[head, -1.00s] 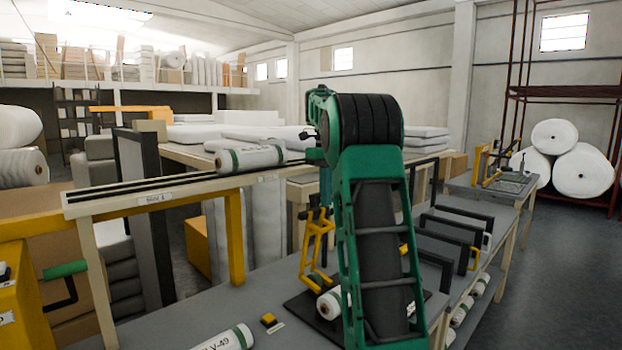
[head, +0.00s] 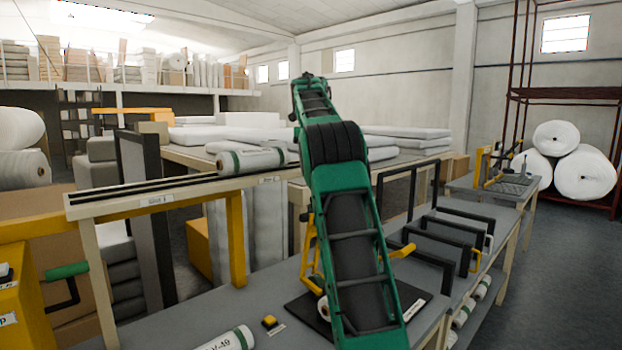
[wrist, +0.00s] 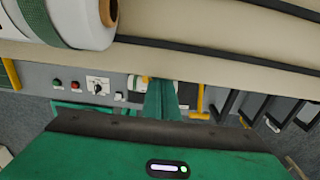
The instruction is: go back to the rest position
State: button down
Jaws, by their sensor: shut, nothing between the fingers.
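My green arm stands in the middle of the head view, its elbow (head: 336,143) high and its upper link (head: 313,97) rising behind it. My gripper is hidden behind the arm there. In the wrist view my gripper (wrist: 161,88) shows as a narrow green shape beyond the dark-edged green body, shut with nothing held. It is above the grey bench, apart from the white roll with a green band (wrist: 75,22) at the upper left. That roll (head: 250,160) lies on the cream rail in the head view.
A cream rail (head: 180,193) on yellow posts runs left of the arm. A labelled roll (head: 230,340) lies on the grey bench (head: 215,307). Black frames (head: 440,232) stand on the bench at right. Open floor (head: 565,270) lies further right.

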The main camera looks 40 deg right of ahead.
dwell(0.5)
jog(key=s+a+f+n, duration=0.8)
jog(key=s+n, duration=0.2)
jog(key=s, duration=0.2)
jog(key=s+a+f+n, duration=0.8)
jog(key=s+a+n, duration=0.1)
jog(key=s, duration=0.2)
jog(key=s+a+f+n, duration=0.9)
jog(key=s+n, duration=0.1)
jog(key=s, duration=0.2)
jog(key=shift+s+n, duration=0.3)
jog(key=shift+s, duration=0.05)
jog(key=shift+f, duration=0.1)
